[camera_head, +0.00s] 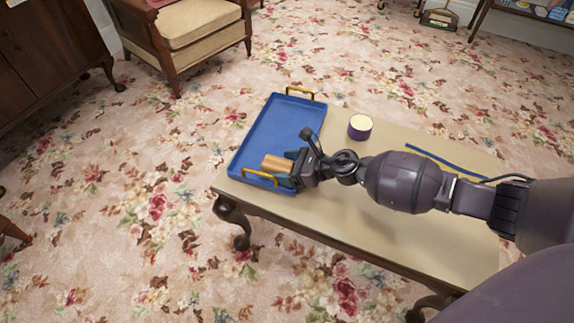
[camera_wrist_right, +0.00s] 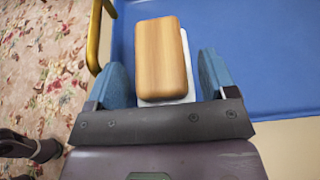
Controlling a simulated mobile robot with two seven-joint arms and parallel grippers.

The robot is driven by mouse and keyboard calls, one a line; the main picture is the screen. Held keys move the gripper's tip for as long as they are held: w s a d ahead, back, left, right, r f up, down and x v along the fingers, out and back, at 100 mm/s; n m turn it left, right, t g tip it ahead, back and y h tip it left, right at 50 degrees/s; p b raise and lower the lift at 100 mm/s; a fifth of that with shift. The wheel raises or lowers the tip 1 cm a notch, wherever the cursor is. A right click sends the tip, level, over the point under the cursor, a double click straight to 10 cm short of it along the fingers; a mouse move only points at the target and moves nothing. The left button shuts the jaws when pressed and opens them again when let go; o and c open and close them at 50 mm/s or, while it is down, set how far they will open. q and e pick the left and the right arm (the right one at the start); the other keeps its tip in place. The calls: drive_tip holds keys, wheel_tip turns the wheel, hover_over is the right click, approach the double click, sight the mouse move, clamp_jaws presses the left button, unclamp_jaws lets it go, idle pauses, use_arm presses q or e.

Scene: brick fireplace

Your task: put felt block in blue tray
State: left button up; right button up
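The felt block (camera_head: 277,163) is a wood-coloured block at the front of the blue tray (camera_head: 280,127), near the tray's front yellow handle. In the right wrist view the block (camera_wrist_right: 161,60) shows a pale layer under its wooden top. My right gripper (camera_head: 289,165) is low at the tray's front right part. Its blue fingers (camera_wrist_right: 165,82) stand apart on either side of the block's near end, with a gap visible on the right side. The block's underside is hidden. My left gripper is not in view.
The tray lies at the left end of a beige-topped table (camera_head: 400,232). A round purple container with a pale top (camera_head: 360,127) stands right of the tray. A blue strip (camera_head: 443,162) lies at the table's far right. An armchair (camera_head: 187,35) stands beyond on the floral carpet.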

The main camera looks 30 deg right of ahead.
drive_tip(key=shift+r, duration=0.2)
drive_tip(key=shift+s+d+r, duration=0.1)
drive_tip(key=shift+d+r, duration=0.05)
drive_tip(key=p+v, duration=0.2)
drive_tip(key=v, duration=0.9)
drive_tip(key=shift+s+d+r, duration=0.1)
drive_tip(key=shift+s+d, duration=0.05)
drive_tip(key=shift+s, duration=0.05)
